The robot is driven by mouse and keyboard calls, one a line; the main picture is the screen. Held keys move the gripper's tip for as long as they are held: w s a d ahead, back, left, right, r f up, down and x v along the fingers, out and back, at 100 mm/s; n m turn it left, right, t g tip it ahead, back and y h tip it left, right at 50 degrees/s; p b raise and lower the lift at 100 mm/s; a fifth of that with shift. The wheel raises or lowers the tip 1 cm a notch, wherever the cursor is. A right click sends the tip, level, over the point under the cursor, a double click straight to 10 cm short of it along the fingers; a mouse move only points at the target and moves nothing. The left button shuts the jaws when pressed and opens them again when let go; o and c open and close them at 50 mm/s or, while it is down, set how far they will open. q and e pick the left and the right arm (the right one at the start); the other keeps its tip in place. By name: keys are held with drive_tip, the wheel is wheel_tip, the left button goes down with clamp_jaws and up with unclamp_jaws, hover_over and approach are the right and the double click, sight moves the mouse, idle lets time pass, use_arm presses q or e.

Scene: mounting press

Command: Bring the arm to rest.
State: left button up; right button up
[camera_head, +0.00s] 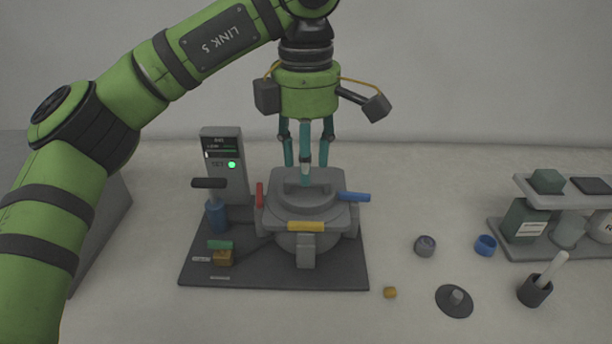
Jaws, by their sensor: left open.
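My left arm comes in from the left as a green arm with black bands and reaches over the middle of the bench. Its gripper (306,178) points down with teal fingers, open, just above the grey lid of the mounting press (290,208). I cannot tell whether the fingertips touch the lid's handle. The press has red, blue and yellow handles around its top and stands on a dark base plate (340,277). Behind it at left is a grey control box (225,165) with a lit green light. My right gripper does not show.
A shelf (520,189) with containers stands at far right. The bench front is clear.

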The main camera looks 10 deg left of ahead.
use_arm(q)
drive_tip(key=shift+r, duration=0.2)
drive_tip(key=shift+r, duration=0.1)
